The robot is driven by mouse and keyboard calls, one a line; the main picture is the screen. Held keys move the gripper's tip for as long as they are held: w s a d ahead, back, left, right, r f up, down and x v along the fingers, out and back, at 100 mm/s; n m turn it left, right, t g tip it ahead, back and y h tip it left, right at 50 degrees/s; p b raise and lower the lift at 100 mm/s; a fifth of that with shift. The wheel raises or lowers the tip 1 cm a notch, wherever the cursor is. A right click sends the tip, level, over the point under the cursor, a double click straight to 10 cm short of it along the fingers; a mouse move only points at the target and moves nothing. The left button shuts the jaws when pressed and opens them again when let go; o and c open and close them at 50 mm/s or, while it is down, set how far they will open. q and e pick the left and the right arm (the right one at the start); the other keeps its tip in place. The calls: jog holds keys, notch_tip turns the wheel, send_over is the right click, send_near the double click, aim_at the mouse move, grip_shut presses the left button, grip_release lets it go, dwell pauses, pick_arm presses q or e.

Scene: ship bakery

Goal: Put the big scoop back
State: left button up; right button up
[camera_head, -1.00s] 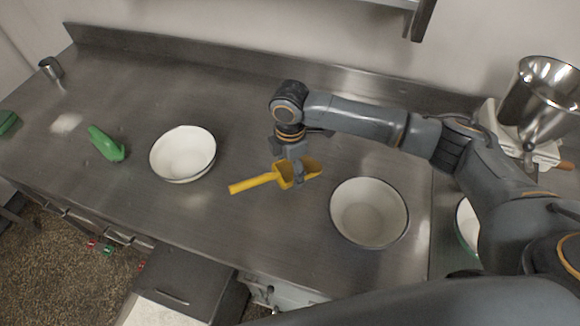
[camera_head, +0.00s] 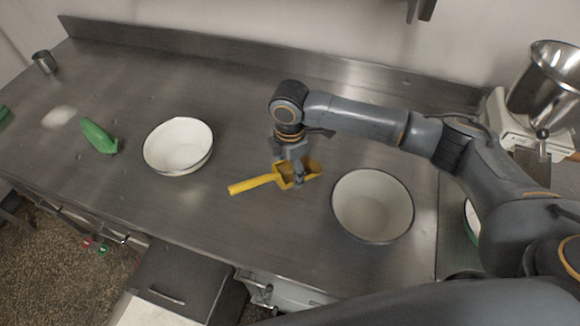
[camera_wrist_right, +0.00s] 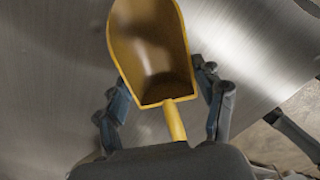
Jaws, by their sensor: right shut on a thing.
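The yellow scoop (camera_head: 283,177) is in my right gripper (camera_head: 296,172), between the two white bowls in the head view. Its handle points left and its open pan points right. In the right wrist view the scoop (camera_wrist_right: 150,55) lies between the two fingers (camera_wrist_right: 163,100), with its handle running back toward the palm. The gripper is shut on it near the pan. How far the scoop is above the counter is hard to tell. A green scoop-like thing (camera_head: 99,136) lies on the left part of the counter. My left gripper is not in view.
A white bowl (camera_head: 178,146) stands left of the scoop and another bowl (camera_head: 372,205) close to its right. A scale with a metal hopper (camera_head: 545,85) is at the far right. A metal cup (camera_head: 44,62) stands at the far left. The counter (camera_head: 225,95) behind the left bowl is clear.

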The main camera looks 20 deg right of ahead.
aim_at(290, 170)
jog(key=shift+f, duration=0.45)
jog(key=o, duration=1.4)
jog(key=shift+c, duration=0.2)
notch_tip(290, 170, up, 12)
